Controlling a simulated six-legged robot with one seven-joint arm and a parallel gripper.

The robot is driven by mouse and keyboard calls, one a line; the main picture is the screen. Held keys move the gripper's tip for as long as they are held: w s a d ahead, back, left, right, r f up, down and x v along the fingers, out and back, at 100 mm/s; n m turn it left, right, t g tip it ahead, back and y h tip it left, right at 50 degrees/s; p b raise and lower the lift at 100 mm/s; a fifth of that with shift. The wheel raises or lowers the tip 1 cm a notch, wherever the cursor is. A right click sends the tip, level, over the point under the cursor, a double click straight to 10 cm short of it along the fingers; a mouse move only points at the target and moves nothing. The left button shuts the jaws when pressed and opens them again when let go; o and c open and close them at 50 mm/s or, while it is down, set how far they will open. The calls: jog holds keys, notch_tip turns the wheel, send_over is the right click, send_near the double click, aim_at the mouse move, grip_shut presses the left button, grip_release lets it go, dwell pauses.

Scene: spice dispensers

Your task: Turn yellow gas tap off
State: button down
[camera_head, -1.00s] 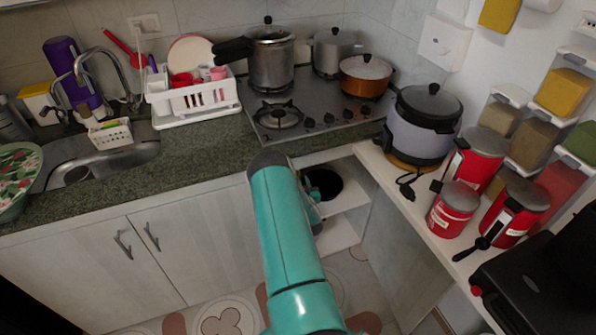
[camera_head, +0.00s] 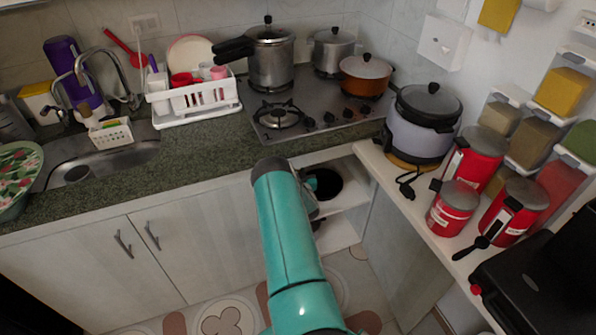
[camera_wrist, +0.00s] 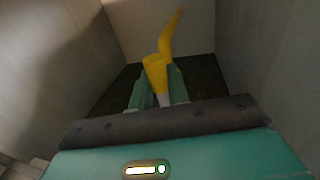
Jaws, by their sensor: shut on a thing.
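The yellow gas tap (camera_wrist: 156,72) shows in the wrist view, with a yellow piece (camera_wrist: 171,35) rising from it toward the back wall. My gripper (camera_wrist: 158,88) has its two teal fingers on either side of the tap's lower yellow part and is shut on it. A small pale part shows below the yellow between the fingers. In the head view, my teal arm reaches down to the open cabinet under the counter. The tap is hidden there, and the gripper is mostly hidden behind the arm.
The cabinet's side walls (camera_wrist: 255,55) stand close on both sides in the wrist view. In the head view, a white shelf (camera_head: 340,236) and a dark round opening (camera_head: 325,184) lie right of my arm. The stove (camera_head: 330,104) is above.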

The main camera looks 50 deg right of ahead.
dwell(0.3)
jog(key=s+d+r+n+t+y, duration=0.1)
jog(key=d+r+n+t, duration=0.1)
jog(key=n, duration=0.8)
jog(key=s+d+r+n+t+y, duration=0.1)
jog(key=d+r+n+t, duration=0.1)
jog(key=n, duration=0.8)
jog(key=shift+r+n, duration=0.3)
jog(key=shift+n, duration=0.1)
jog(key=shift+s+r, duration=0.1)
jog(key=c, duration=1.4)
grip_release()
jog(key=shift+a, duration=0.1)
